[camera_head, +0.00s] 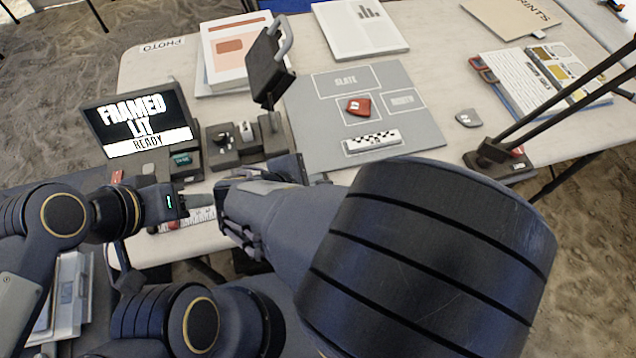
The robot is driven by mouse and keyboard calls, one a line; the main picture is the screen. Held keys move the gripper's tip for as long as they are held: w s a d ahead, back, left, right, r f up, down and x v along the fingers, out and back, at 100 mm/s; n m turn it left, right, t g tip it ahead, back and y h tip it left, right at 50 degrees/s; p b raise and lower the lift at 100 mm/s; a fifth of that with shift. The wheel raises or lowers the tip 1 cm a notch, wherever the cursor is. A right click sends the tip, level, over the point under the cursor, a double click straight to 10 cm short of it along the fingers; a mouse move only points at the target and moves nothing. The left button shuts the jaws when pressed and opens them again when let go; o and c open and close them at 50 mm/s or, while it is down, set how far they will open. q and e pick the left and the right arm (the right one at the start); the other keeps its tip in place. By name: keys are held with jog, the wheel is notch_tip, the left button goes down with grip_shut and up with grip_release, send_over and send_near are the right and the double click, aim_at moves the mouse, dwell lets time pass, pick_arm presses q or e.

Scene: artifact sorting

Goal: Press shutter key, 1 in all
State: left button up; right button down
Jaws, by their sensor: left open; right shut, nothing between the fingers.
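A small teal key (181,159), which looks like the shutter key, sits on the dark console (150,164) below the screen. The screen (136,119) reads "FRAMED LIT READY". My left gripper (203,203) is open at the table's front edge, in front of the console and apart from the key. My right gripper (226,192) is shut and empty, just right of the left gripper's fingers. It is also apart from the key, and my large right forearm partly hides it.
A camera stand (268,75) with a dark base rises right of the console. A grey mat (310,125) holds a red piece (358,106) and a checkered scale bar (372,141). A grey piece (468,118) and a black lamp base (500,165) are further right. A ruler (190,218) lies along the front edge.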

jog(key=shift+f+b, duration=0.35)
jog(key=shift+f, duration=0.1)
dwell(0.6)
jog(key=shift+r, duration=0.1)
jog(key=shift+r+p, duration=0.8)
notch_tip(320, 180, up, 5)
jog(key=p, duration=0.4)
dwell(0.3)
jog(key=shift+d, duration=0.1)
dwell(0.5)
